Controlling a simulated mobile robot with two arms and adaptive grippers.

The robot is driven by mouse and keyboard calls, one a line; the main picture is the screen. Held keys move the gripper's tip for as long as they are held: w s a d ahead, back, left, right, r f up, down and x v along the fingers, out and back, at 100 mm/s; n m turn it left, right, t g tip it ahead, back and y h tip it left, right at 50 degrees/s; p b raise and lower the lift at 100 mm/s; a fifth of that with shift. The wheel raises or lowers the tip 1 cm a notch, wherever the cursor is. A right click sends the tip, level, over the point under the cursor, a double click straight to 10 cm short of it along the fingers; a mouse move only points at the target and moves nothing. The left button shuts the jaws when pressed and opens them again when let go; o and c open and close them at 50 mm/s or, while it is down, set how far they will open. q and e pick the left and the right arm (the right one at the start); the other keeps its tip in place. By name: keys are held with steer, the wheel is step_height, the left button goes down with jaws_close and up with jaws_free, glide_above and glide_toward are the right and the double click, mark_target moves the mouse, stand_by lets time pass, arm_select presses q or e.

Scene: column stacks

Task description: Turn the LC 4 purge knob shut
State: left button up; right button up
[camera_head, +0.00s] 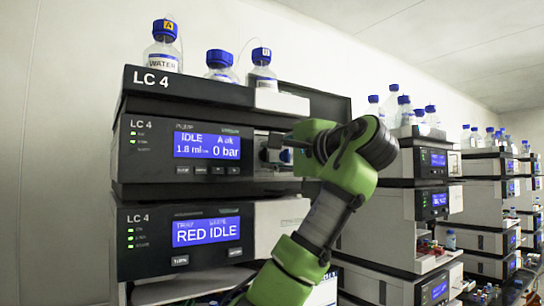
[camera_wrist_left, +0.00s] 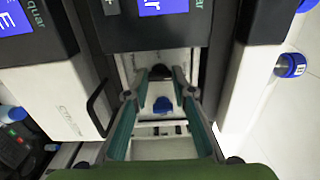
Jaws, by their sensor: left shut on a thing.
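The LC 4 pump module (camera_head: 150,165) is the upper of two LC 4 units in the head view, its blue screen reading "IDLE" and "0 bar". My left gripper (camera_head: 272,143) reaches in from the right to the recess at the right of this screen. In the left wrist view its two teal fingers (camera_wrist_left: 161,74) close on a small dark knob (camera_wrist_left: 160,71), mostly hidden between the tips. A blue knob-like part (camera_wrist_left: 162,105) shows below it, between the fingers. The purge knob's turn angle cannot be read. My right gripper is not in view.
Blue-capped bottles (camera_head: 163,50) stand on top of the stack. The lower LC 4 unit (camera_head: 145,240) reads "RED IDLE". More instrument stacks (camera_head: 405,200) stand to the right. A black loop handle (camera_wrist_left: 100,108) is close left of the fingers in the wrist view.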

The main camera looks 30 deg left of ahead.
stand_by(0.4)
arm_select(q)
steer(key=o, duration=0.8)
steer(key=shift+o, duration=0.2)
steer(key=v, duration=1.2)
steer(key=shift+f, duration=0.1)
